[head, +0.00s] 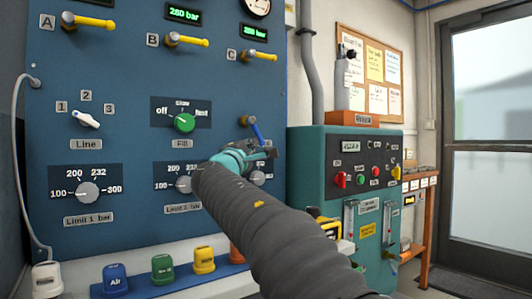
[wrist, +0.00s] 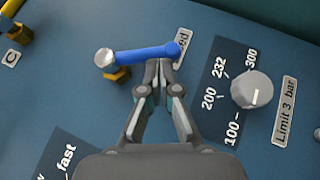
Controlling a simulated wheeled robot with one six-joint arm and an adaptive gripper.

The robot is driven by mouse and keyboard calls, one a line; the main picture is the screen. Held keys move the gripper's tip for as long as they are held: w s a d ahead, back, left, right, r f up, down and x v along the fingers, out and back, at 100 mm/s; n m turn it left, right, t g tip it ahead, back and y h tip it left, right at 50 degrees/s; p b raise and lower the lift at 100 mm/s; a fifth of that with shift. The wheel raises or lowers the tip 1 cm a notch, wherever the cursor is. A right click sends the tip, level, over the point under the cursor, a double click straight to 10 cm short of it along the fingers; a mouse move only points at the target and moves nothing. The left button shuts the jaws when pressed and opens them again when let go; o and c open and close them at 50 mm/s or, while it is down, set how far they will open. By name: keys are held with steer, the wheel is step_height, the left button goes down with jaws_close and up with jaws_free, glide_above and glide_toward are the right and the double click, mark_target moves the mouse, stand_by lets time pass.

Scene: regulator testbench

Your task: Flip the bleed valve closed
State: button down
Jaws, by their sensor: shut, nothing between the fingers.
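The bleed valve has a blue lever (head: 256,129) on the blue panel, slanting down to the right from its pivot and partly hidden by my gripper. In the wrist view the lever (wrist: 147,53) runs from a silver pivot cap over a brass hex fitting (wrist: 117,74) to a rounded tip. My gripper (wrist: 159,67) is shut and empty, its fingertips right at the side of the lever near the tip; I cannot tell whether they touch. It also shows in the head view (head: 267,153), just below the lever. The label (wrist: 183,43) beside the tip shows only "ed".
The Limit 3 knob (wrist: 252,90) stands out to the right of my fingers. Yellow-handled valve C (head: 257,55) is above the bleed valve, and the green Fill knob (head: 184,123) is to its left. A teal cabinet (head: 310,170) stands right of the panel.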

mark_target(263, 141)
steer(key=shift+w+d+r+b, duration=0.25)
steer(key=shift+w+d, duration=0.3)
steer(key=shift+d, duration=0.25)
steer(key=shift+w+d+r+b, duration=0.1)
steer(key=shift+w+d+b, duration=0.15)
steer(key=shift+w+d, duration=0.4)
steer(key=shift+w+d+r, duration=0.35)
steer(key=shift+d+r, duration=0.6)
steer(key=shift+r, duration=0.05)
steer(key=v, duration=1.2)
